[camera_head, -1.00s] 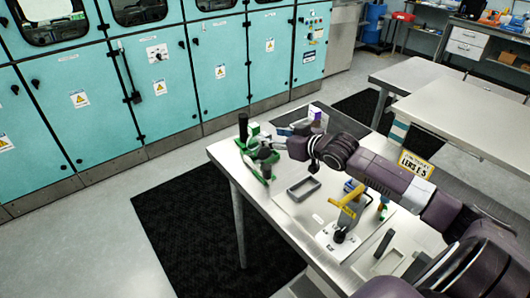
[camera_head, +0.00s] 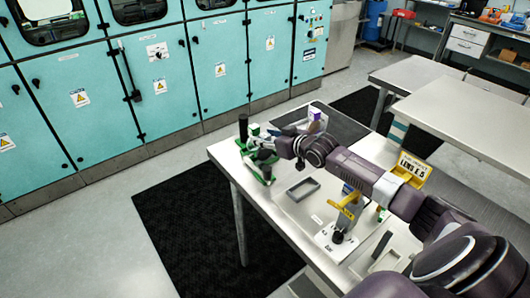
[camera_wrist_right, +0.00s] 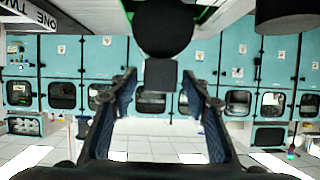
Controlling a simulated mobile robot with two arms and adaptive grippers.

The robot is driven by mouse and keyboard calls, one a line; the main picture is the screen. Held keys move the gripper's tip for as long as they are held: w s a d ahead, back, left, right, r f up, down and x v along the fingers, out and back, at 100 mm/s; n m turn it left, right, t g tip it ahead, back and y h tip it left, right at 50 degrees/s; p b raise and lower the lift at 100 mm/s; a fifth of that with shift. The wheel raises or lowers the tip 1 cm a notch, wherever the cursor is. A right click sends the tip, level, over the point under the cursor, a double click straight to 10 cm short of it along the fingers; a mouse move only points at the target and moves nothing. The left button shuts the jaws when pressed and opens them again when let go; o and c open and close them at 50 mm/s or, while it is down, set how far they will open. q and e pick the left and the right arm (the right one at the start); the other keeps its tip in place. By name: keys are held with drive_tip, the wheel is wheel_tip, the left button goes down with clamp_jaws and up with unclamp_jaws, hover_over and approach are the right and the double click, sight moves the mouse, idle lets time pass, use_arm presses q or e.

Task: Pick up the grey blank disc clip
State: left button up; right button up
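In the right wrist view, which looks upside down, a dark round disc (camera_wrist_right: 163,27) with a small dark square block (camera_wrist_right: 160,75) shows ahead. These may be the grey blank disc clip, but the shading hides their true colour. My right gripper (camera_wrist_right: 161,83) is open, its two fingers on either side of the block with gaps showing. I cannot tell how deep the block sits between them. In the head view my right gripper (camera_head: 263,153) is at the green stand (camera_head: 264,176), partly hiding it; the clip cannot be made out there. My left gripper is not in view.
A grey rectangular tray (camera_head: 302,189) lies on the table. A white plate (camera_head: 334,241) with a yellow-handled clamp (camera_head: 347,208) stands nearer, under my right arm. A purple-and-white box (camera_head: 316,117) stands at the back.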

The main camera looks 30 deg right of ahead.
clamp_jaws()
